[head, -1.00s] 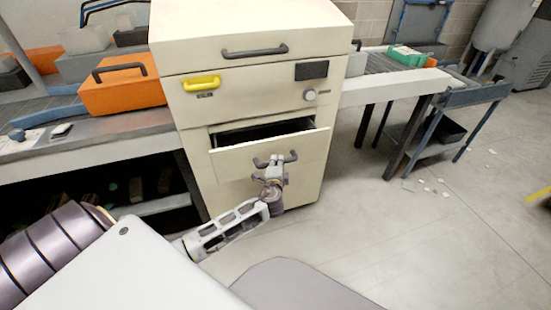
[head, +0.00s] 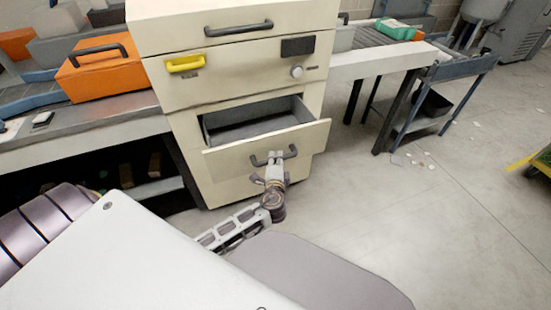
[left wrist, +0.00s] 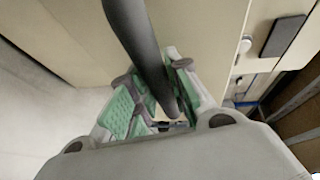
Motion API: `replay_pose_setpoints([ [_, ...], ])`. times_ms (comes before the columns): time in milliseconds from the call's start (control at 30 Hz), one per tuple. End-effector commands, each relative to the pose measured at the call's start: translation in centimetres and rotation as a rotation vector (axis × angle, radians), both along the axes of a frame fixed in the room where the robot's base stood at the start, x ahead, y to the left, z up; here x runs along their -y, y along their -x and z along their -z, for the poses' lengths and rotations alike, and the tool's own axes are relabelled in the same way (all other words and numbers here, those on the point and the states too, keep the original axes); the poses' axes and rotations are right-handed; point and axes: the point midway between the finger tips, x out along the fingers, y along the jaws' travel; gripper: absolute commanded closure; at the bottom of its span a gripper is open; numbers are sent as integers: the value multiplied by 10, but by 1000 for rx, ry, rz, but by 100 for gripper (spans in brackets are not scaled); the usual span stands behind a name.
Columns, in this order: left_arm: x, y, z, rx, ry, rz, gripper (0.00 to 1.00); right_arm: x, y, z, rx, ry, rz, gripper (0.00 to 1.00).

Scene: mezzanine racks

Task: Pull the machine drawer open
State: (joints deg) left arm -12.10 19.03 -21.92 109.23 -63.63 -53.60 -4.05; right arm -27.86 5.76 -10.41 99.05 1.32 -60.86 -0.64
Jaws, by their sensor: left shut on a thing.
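The cream machine (head: 240,75) stands in the middle of the head view. Its drawer (head: 270,148) is partly open, and its grey, empty-looking inside shows behind the front panel. A dark bar handle (head: 291,151) runs across the drawer front. My left gripper (head: 275,160) is shut on this handle, in front of the drawer. In the left wrist view the dark handle (left wrist: 140,40) passes between the green-padded fingers of my left gripper (left wrist: 155,95). My right gripper is not in view.
An orange case (head: 105,70) sits on the conveyor at left. A blue-framed cart (head: 440,90) stands at right. The floor on the right is mostly clear.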

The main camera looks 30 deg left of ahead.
Motion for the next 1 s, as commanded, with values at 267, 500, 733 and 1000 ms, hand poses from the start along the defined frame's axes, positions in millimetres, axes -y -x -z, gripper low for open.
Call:
replay_pose_setpoints([
  [267, -1, 0, 1, -1, -1, -1, 59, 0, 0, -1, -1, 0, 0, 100],
  [500, 0, 0, 0, 0, 0, 0, 59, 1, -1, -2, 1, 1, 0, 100],
  [733, 2, 4, 0, -1, 0, 0, 59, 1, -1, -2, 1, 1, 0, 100],
  [1000, 11, 22, -3, -3, 1, 0, 59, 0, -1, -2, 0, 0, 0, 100],
])
